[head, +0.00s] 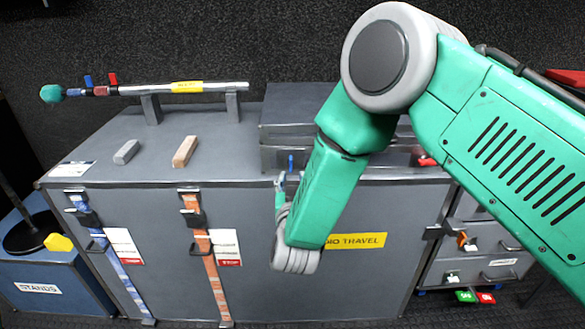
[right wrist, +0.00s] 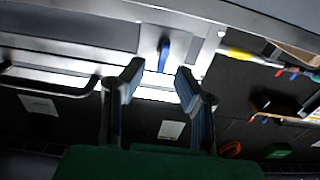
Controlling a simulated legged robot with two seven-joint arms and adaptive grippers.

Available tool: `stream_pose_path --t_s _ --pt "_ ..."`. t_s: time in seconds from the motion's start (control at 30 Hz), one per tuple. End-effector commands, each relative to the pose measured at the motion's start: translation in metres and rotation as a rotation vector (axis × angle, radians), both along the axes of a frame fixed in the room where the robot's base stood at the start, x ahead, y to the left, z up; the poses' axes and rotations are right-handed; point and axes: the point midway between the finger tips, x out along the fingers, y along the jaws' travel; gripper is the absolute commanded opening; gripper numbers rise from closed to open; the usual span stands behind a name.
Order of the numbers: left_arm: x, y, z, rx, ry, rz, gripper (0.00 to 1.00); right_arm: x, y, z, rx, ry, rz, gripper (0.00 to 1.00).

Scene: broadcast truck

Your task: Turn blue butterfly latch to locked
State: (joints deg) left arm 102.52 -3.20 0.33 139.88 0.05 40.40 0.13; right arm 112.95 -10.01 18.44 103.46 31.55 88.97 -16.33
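The blue butterfly latch (head: 290,162) is a small upright blue tab on the front of the grey case at the back of the large trunk. It also shows in the right wrist view (right wrist: 163,55), pointing along the line between my fingers. My right gripper (head: 279,185) is near it, partly hidden behind my green forearm. In the right wrist view the right gripper (right wrist: 160,77) is open and empty, a finger on each side of the latch's line. The latch appears just beyond the fingertips, with no contact visible. My left gripper is not in view.
The large grey trunk (head: 120,220) carries an orange strap (head: 207,257) and a blue strap (head: 118,268). Two small blocks and a railed tube with a yellow label (head: 187,87) lie on top. A drawer cabinet (head: 490,270) stands right, and a blue stands box (head: 75,290) left.

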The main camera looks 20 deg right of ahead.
Motion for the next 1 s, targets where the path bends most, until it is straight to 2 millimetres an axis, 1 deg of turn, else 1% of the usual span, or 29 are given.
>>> stream_pose_path --t_s 0.03,0.1,0.2,0.33,0.5,0.73,0.77,0.8,0.83,1.0 --pt "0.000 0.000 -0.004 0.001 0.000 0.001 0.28 0.011 -0.002 -0.001 0.000 -0.003 -0.001 0.28" --pt "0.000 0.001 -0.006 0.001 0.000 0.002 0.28 0.024 -0.006 -0.001 0.001 -0.002 0.000 0.28" --pt "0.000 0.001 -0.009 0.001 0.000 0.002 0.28 0.039 -0.014 -0.001 0.003 -0.002 0.000 0.28" --pt "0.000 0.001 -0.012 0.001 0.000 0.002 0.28 0.055 -0.021 -0.001 0.007 -0.002 0.002 0.28" --pt "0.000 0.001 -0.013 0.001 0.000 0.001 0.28 0.063 -0.023 -0.001 0.007 -0.001 0.002 0.28" --pt "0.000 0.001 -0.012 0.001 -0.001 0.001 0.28 0.063 -0.019 0.000 0.000 0.000 0.002 0.28" --pt "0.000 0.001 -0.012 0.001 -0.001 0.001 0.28 0.063 -0.018 0.000 -0.001 0.000 0.002 0.24" --pt "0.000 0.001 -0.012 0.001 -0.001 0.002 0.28 0.063 -0.018 0.000 -0.001 0.000 0.002 0.10" --pt "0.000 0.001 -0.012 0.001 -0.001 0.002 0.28 0.063 -0.018 0.000 -0.001 -0.001 0.002 0.00" --pt "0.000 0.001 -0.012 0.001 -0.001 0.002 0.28 0.062 -0.018 0.000 0.003 -0.001 0.006 0.00"
